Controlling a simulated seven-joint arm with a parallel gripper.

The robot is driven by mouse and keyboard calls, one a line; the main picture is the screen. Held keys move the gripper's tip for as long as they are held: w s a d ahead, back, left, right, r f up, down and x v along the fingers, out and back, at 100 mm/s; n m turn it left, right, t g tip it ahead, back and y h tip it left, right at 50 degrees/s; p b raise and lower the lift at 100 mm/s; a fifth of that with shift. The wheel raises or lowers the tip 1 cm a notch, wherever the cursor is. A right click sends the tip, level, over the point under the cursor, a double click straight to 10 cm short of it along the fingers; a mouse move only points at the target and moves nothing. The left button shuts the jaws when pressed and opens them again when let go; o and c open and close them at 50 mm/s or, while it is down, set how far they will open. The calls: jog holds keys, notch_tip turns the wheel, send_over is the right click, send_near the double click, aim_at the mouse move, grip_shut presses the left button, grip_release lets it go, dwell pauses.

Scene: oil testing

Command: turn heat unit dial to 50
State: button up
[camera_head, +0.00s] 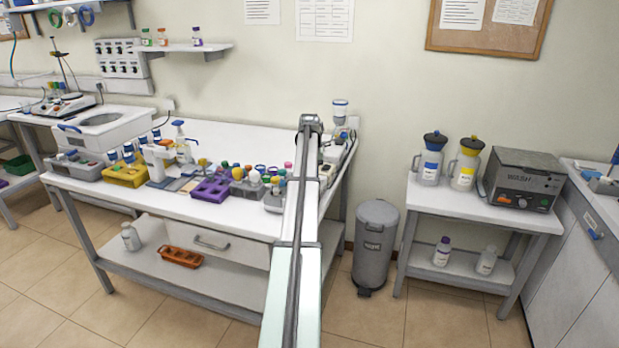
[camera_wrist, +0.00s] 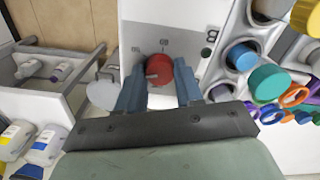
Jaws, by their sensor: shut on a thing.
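In the wrist view, a round red dial (camera_wrist: 159,69) sits on the face of a white unit (camera_wrist: 150,14). My gripper (camera_wrist: 160,77) has its two blue fingers on either side of the dial, shut on it. In the head view my arm reaches to the back right of the long bench, and the dial and my fingertips are hidden there.
In the wrist view, a grey rack with capped tubes, including a teal cap (camera_wrist: 270,84), stands close to the right. In the head view, a purple rack (camera_head: 211,189) sits left of my arm. A grey bin (camera_head: 376,240) and a side table with jugs stand to the right.

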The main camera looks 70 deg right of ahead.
jog(key=m, duration=0.4)
jog(key=shift+m, duration=0.3)
jog(key=m, duration=0.4)
jog(key=shift+m, duration=0.4)
jog(key=o, duration=1)
jog(key=shift+o, duration=0.2)
jog(key=shift+r, duration=0.15)
notch_tip(320, 180, up, 14)
jog(key=shift+f, duration=0.2)
